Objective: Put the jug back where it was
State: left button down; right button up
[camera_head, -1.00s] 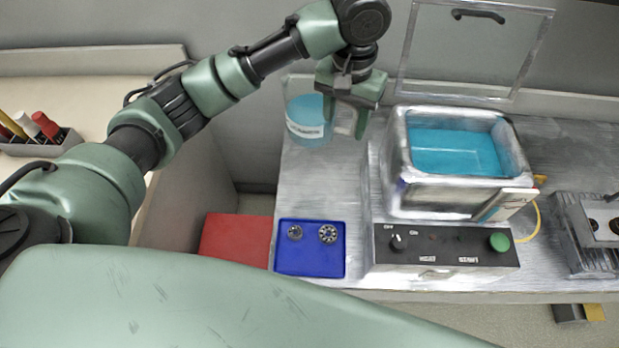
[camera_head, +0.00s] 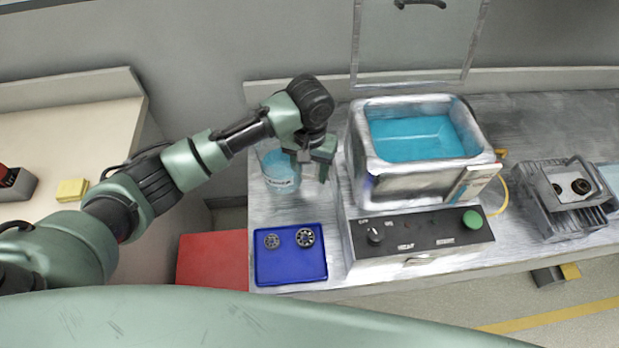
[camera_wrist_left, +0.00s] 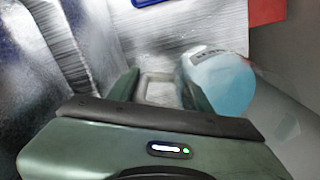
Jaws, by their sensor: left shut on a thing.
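The jug (camera_head: 281,177) is clear with blue liquid and a white label. It stands upright at the left back of the metal bench, left of the tank; I cannot tell whether its base touches the bench. My left gripper (camera_head: 314,172) is at the jug's right side, shut on what looks like its handle. The left wrist view shows the jug (camera_wrist_left: 222,82) at right and the pale handle (camera_wrist_left: 160,88) between the fingers (camera_wrist_left: 160,92). My right gripper is not in view.
An open metal tank (camera_head: 365,170) of blue liquid stands close right of the gripper, above a control panel (camera_head: 420,236). A blue tray (camera_head: 290,270) with two bearing-like parts lies in front. A metal fixture (camera_head: 565,200) stands at right.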

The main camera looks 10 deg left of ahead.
aim_at(310, 177)
pick_arm(q)
jog(key=shift+f, duration=2)
jog(key=c, duration=0.6)
grip_release()
jog(key=shift+f, duration=0.15)
jog(key=shift+c, duration=0.2)
jog(key=shift+s, duration=0.1)
notch_tip(310, 177, up, 12)
jog(key=shift+r, duration=0.2)
